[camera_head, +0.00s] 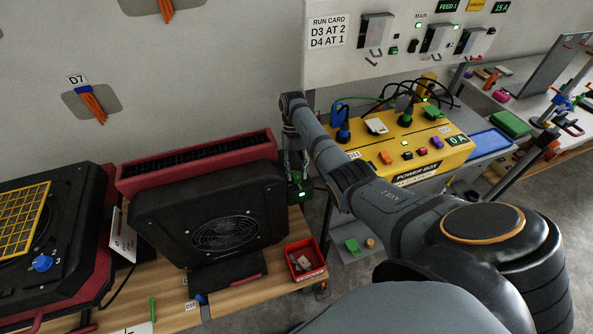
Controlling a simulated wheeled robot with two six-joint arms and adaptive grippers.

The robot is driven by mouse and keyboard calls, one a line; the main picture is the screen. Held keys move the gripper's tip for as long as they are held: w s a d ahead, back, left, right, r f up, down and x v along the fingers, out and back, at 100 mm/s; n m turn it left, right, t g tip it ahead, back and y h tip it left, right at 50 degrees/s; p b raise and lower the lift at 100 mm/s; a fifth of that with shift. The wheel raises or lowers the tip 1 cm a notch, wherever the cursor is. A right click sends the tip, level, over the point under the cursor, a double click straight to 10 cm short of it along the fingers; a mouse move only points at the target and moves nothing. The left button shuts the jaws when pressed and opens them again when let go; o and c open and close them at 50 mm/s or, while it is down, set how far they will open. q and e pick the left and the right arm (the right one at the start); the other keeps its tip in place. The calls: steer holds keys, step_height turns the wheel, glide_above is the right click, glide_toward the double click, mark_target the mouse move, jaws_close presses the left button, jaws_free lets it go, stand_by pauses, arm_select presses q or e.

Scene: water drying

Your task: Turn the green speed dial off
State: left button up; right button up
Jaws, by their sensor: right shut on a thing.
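My right arm reaches in from the lower right, and its gripper (297,172) points down at the right side of a black fan unit (165,222). The gripper is shut on the green speed dial (296,178), of which only a small part shows between and behind the fingers. A small lit green indicator (301,194) shows just below the fingertips. The dial's pointer and setting marks are hidden or too small to read. My left gripper is not in view.
A second unit with a yellow grille and a blue dial (42,263) stands at the left. A red bin (305,259) sits at the bench's front right. A yellow power box (410,150) with plugs and switches lies behind my right arm.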

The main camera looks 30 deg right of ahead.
steer(key=o, duration=1.2)
steer(key=shift+c, duration=0.2)
